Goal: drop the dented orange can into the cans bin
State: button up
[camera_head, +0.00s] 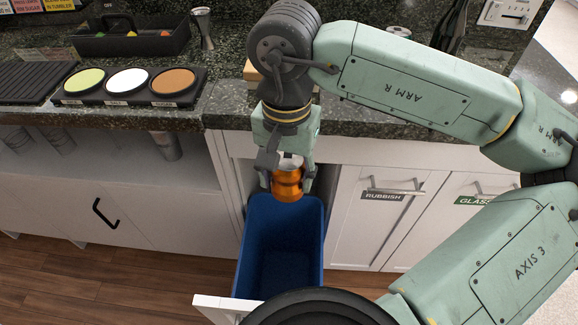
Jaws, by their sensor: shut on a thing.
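The dented orange can (287,186) is upright between the fingers of my gripper (287,182), which is shut on it. A silver end shows at the can's top. My gripper points down and holds the can over the back part of a blue bin (243,250). The bin stands in a pulled-out drawer below the counter, and its inside looks empty where I can see it. The can's lower end is about level with the bin's back rim. I cannot tell whether it is below the rim. No label for this bin is visible; the drawer front is mostly hidden.
Closed doors labelled RUBBISH (383,196) and GLASS (474,200) are right of the bin. The dark stone counter (225,105) overhangs behind it, holding a tray of three coloured dishes (127,84), a black caddy (130,42) and a metal jigger (203,28). Wooden floor lies left.

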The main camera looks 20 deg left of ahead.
aim_at(288, 185)
jog(key=shift+f+b, duration=0.55)
jog(key=shift+f, duration=1.1)
jog(key=o, duration=0.9)
jog(key=shift+c, duration=0.2)
jog(key=shift+r, duration=0.15)
notch_tip(288, 185, up, 12)
jog(key=shift+f, duration=0.1)
